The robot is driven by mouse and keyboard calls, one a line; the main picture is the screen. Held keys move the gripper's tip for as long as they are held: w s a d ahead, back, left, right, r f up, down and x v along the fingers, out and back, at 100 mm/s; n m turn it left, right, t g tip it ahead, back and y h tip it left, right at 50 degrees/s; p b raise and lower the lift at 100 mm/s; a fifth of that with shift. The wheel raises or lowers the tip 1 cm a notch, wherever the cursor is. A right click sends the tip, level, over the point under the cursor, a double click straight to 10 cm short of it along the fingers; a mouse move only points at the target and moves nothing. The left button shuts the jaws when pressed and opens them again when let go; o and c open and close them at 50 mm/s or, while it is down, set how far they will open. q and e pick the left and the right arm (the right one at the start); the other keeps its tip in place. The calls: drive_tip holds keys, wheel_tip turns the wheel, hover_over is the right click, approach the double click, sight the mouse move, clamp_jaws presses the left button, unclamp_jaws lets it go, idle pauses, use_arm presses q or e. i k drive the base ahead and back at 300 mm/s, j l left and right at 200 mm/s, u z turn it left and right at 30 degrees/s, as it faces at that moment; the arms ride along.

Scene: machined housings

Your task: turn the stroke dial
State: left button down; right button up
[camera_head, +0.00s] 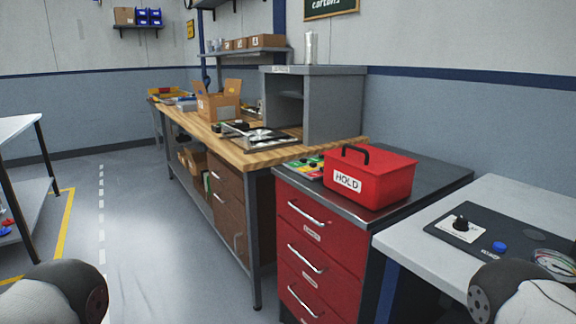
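A black dial (461,223) stands on a small white plate with markings too small to read. The plate is on a dark panel (478,238) on the light grey table at the right. I cannot read whether it is named the stroke dial. Only rounded links of my arms show, at the bottom left and bottom right. Neither gripper is in view. The right arm link is in front of part of the table.
A red box marked HOLD (372,180) sits on a red drawer cabinet (318,245), left of the light grey table (412,240). A wooden workbench (255,150) with a grey shelf unit (335,105) stands behind. The floor (170,240) at centre left is clear.

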sight(461, 224)
drive_tip(key=z, duration=1.4)
